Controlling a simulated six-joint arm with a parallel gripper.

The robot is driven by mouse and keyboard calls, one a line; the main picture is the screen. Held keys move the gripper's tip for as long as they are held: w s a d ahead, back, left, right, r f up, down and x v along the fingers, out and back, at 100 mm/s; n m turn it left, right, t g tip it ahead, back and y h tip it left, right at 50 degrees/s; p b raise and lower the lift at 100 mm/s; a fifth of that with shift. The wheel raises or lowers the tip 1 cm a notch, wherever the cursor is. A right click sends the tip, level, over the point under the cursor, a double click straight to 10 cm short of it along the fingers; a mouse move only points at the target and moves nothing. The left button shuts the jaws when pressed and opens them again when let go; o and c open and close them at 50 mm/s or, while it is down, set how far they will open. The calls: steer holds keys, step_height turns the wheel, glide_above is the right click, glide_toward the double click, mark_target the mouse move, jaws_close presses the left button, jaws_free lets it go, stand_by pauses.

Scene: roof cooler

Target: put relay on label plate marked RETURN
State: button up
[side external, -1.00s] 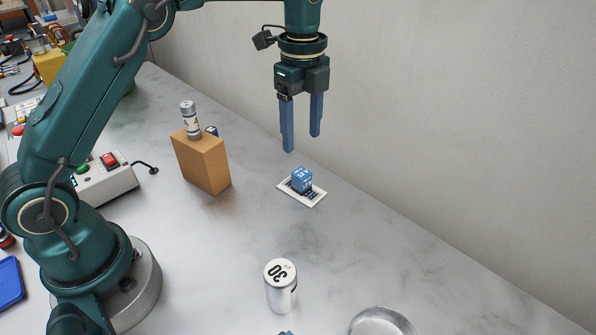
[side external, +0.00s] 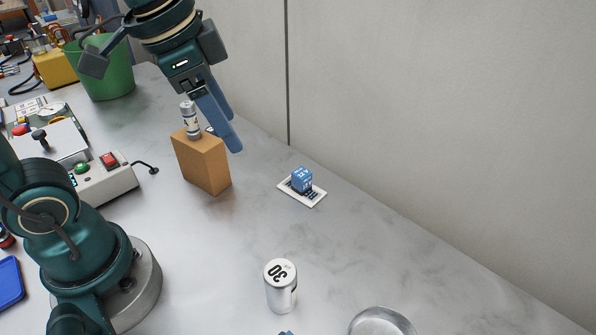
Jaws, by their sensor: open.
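A small blue relay (side external: 301,179) with white markings sits on a white label plate (side external: 317,197) with dark print, near the wall. The relay covers part of the print, and I cannot read the word on the plate. My gripper (side external: 230,140) is open and empty, tilted, with its blue fingers pointing down to the right. It is left of the relay and above it, near the top of the brown block, and does not touch the relay.
A brown block (side external: 203,165) carries a small silver cylinder (side external: 190,122) beside my fingers. A silver weight marked 30 (side external: 281,288) and a round metal dish (side external: 382,323) are in front. A switch box (side external: 106,182) and green bin (side external: 103,70) stand left.

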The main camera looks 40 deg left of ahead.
steer(key=s+f+n+t, duration=0.1)
steer(key=s+f+n, duration=0.2)
steer(key=s+n, duration=0.2)
steer(key=shift+s+f+t, duration=0.3)
steer(key=shift+s+f, duration=0.05)
steer(key=shift+s, duration=0.3)
